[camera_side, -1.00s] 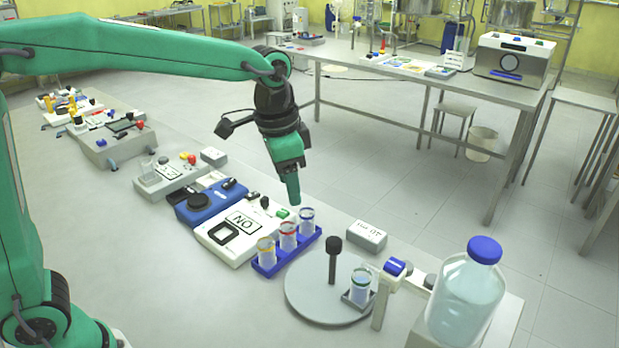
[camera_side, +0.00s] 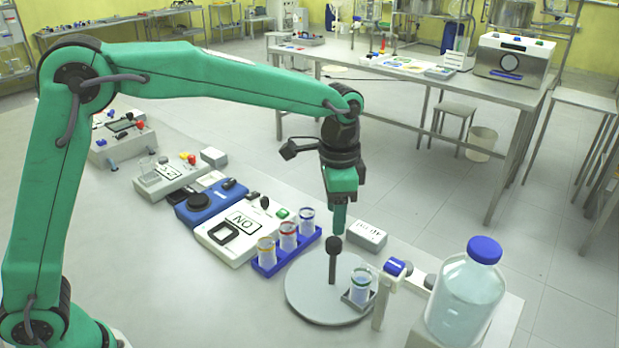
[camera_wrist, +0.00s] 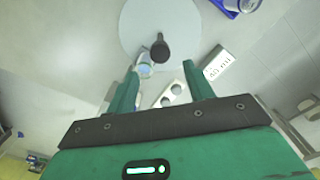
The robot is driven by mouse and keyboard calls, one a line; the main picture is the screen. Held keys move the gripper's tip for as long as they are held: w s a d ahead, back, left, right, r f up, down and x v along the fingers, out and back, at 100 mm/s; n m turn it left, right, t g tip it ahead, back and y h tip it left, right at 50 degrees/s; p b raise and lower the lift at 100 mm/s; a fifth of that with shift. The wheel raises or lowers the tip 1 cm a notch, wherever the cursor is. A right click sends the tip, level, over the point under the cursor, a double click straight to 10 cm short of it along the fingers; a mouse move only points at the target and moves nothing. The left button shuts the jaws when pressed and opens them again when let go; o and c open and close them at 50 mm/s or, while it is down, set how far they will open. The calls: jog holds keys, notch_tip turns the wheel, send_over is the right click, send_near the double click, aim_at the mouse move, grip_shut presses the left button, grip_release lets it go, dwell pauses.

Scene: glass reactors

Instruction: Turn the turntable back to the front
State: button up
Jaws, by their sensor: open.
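The turntable is a round grey disc (camera_side: 308,290) on the bench, also seen at the top of the wrist view (camera_wrist: 140,22). A black upright handle (camera_side: 332,262) with a knob stands on it; it shows in the wrist view (camera_wrist: 160,48) ahead of the fingers. A small glass beaker (camera_side: 361,282) sits in a square holder at the disc's right edge, beside the dispenser tap. My gripper (camera_side: 338,228) hangs pointing down just above the handle's knob, apart from it. In the wrist view its two fingers (camera_wrist: 160,85) are spread and empty.
A blue rack (camera_side: 290,252) with three beakers stands close left of the disc. A grey labelled block (camera_side: 367,236) lies behind it. The tap (camera_side: 393,270) and a large blue-capped bottle (camera_side: 468,295) stand at the right. A white ON device (camera_side: 240,235) is further left.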

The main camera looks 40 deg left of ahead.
aim_at(334, 241)
jog(key=shift+f, duration=3.45)
jog(key=shift+c, duration=0.2)
grip_shut()
